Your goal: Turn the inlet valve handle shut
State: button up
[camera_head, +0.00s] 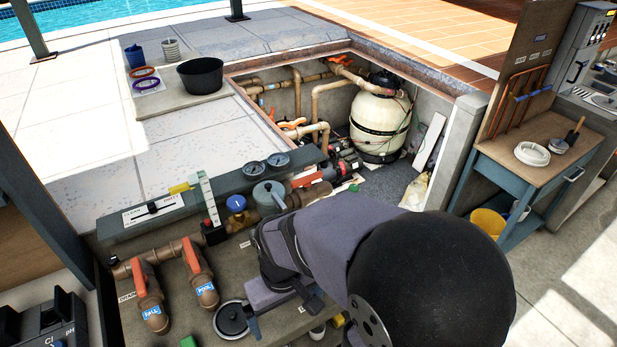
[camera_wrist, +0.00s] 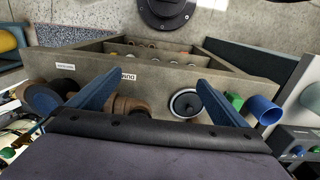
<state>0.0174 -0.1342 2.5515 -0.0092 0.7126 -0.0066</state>
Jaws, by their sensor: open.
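No readable label marks the inlet valve, so I cannot tell for sure which handle is its.
A grey ledge (camera_head: 135,228) with gauges (camera_head: 266,165) runs behind the bench. The pit beyond holds a cream filter tank (camera_head: 380,125) and pipes. A side table (camera_head: 545,150) stands at right. My arm hides the bench's right part.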

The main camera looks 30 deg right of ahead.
jog(key=w+d+r+m+t+h+p, duration=0.1)
jog(key=w+d+r+p, duration=0.2)
jog(key=w+d+r, duration=0.35)
jog(key=n+t+y+b, duration=0.1)
jog(key=t+b, duration=0.5)
jog(key=t, duration=0.6)
send_near(308, 178)
jog(key=shift+x, duration=0.75)
jog(key=shift+p+x, duration=1.15)
jog(key=shift+x, duration=2.5)
jog(key=shift+c, duration=0.3)
jog(key=c, duration=0.9)
